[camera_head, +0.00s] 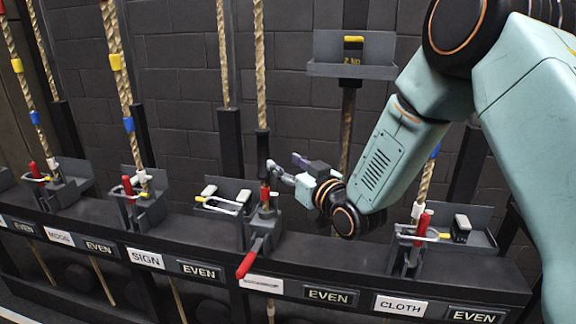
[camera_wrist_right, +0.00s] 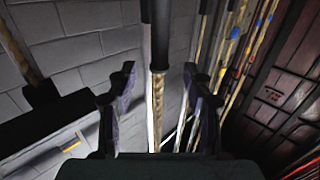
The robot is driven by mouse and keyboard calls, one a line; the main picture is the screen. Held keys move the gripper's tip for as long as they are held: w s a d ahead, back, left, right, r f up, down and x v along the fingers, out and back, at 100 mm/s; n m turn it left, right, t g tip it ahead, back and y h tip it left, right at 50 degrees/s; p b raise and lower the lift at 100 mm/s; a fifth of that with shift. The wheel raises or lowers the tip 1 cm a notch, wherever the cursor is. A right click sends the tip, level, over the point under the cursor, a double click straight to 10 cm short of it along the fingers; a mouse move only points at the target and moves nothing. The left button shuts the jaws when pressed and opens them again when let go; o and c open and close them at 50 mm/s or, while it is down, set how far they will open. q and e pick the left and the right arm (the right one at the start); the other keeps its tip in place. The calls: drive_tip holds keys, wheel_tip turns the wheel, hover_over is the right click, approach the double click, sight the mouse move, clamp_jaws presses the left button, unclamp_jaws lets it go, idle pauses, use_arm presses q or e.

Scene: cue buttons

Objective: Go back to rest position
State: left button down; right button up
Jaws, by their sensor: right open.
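My right gripper (camera_head: 284,167) is at the middle of the rope-lock rail, beside the rope lock whose red lever (camera_head: 247,263) points down and forward. In the right wrist view my right gripper (camera_wrist_right: 159,72) has its two dark fingers spread apart. A rope with a dark sleeve (camera_wrist_right: 158,60) shows between or beyond them; I cannot tell whether it is within reach of the fingers. Nothing is visibly held. My right arm comes in from the upper right. My left gripper is not in view.
Other rope locks have raised red levers, such as the left one (camera_head: 128,187) and the right one (camera_head: 422,229). Labels read SIGN (camera_head: 146,258), CLOTH (camera_head: 400,305) and EVEN (camera_head: 329,295). A grey bracket (camera_head: 350,70) is on the dark block wall. Several ropes rise from the rail.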

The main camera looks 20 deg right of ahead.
drive_tip(key=s+f+m+g+h, duration=0.1)
drive_tip(key=s+f+g, duration=0.4)
drive_tip(key=s+f, duration=0.55)
drive_tip(key=s+f+m+g+h, duration=0.2)
drive_tip(key=s+f+g, duration=0.45)
drive_tip(key=f, duration=0.75)
drive_tip(key=s+f+g, duration=0.3)
drive_tip(key=s+f, duration=0.2)
drive_tip(key=s, duration=0.9)
drive_tip(key=s+f+g, duration=0.3)
drive_tip(key=s+f, duration=0.2)
drive_tip(key=s, duration=0.9)
drive_tip(key=shift+a+f, duration=0.2)
drive_tip(key=shift+a, duration=0.25)
drive_tip(key=shift+s, duration=0.1)
